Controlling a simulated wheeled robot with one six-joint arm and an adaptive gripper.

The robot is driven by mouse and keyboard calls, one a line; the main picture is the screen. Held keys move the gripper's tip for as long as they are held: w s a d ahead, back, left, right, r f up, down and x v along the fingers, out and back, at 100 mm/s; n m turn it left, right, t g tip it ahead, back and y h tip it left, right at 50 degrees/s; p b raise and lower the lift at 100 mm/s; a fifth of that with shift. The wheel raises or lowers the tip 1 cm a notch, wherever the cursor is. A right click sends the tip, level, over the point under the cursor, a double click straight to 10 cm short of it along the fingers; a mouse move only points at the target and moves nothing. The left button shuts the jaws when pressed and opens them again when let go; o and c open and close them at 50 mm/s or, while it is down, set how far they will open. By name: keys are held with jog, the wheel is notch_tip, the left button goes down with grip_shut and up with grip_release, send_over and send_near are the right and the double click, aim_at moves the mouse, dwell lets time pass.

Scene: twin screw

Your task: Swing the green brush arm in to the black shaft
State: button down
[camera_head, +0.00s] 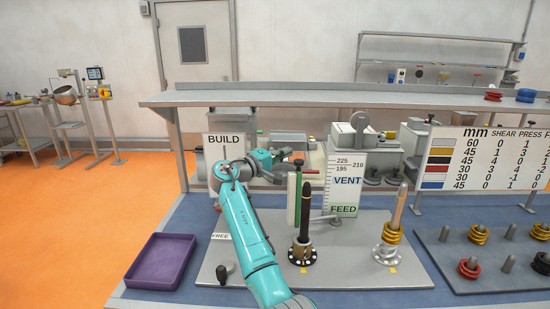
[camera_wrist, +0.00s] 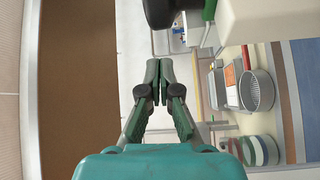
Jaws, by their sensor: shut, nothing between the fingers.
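The black shaft (camera_head: 306,212) stands upright on the grey plate, with pale and dark rings round its foot. A narrow green upright piece (camera_head: 298,192), which looks like the green brush arm, stands just left of the shaft beside a white strip. The gap between them is hard to judge. My gripper (camera_head: 284,154) is up behind and left of the shaft, partly hidden by my wrist. In the wrist view my gripper (camera_wrist: 154,92) is shut and empty. A black part (camera_wrist: 160,12) and a green edge (camera_wrist: 209,10) show beyond the fingertips, cut off by the frame.
A second shaft (camera_head: 397,212) with yellow rings stands to the right on the grey plate (camera_head: 350,278). The VENT/FEED sign (camera_head: 345,183) stands behind. A purple tray (camera_head: 161,262) lies left, and a black knob (camera_head: 222,273) stands at the plate's front left. Ring pegs (camera_head: 509,263) are at far right.

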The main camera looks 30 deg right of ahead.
jog(key=s, duration=0.2)
jog(key=s+a, duration=0.1)
jog(key=shift+s+f, duration=0.35)
jog(key=shift+s, duration=0.05)
